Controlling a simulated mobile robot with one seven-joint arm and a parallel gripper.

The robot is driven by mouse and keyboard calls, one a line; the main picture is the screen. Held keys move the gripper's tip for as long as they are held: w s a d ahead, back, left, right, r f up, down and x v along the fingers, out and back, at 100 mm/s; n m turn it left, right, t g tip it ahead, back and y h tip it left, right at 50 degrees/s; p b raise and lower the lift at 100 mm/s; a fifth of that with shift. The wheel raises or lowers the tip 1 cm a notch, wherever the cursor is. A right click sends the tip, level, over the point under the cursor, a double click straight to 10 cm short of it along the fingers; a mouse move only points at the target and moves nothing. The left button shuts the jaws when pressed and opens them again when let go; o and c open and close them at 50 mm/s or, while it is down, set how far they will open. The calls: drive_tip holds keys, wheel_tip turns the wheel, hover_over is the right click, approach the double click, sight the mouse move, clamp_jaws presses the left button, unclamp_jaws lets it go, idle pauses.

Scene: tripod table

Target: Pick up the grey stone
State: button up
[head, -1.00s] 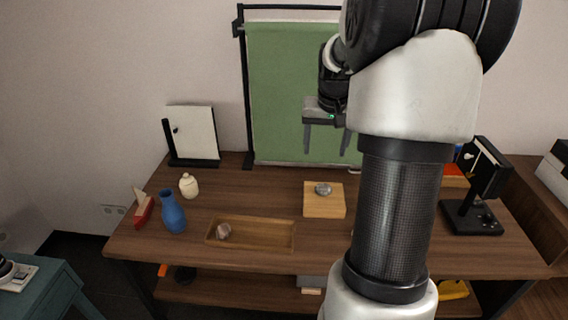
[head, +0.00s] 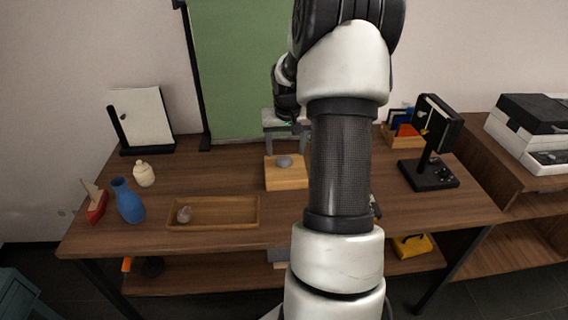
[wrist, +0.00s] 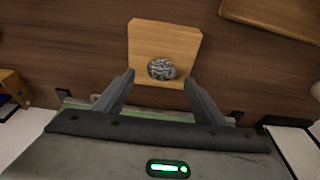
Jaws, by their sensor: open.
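The grey stone (head: 284,161) rests on top of a square wooden block (head: 287,180) at the middle of the table. In the wrist view the stone (wrist: 162,69) is rounded, grey and mottled, and sits on the pale block (wrist: 148,38). My gripper (head: 286,147) is open and empty, fingers pointing down, above and behind the block in the head view. In the wrist view the stone appears between and slightly beyond my fingertips (wrist: 159,79). I see no contact with it.
A blue vase (head: 128,202), cream jar (head: 144,174) and red toy boat (head: 96,204) stand farther left. A black stand (head: 430,172) is at right. Green panel (head: 240,70) behind.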

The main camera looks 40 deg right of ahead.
sight(284, 158)
drive_tip(key=b+x, duration=0.1)
drive_tip(key=x, duration=0.3)
drive_tip(key=shift+w+a+f, duration=0.1)
drive_tip(key=shift+a+f, duration=0.05)
drive_tip(key=shift+f, duration=0.3)
drive_tip(key=shift+r, duration=0.1)
drive_tip(key=c, duration=1.2)
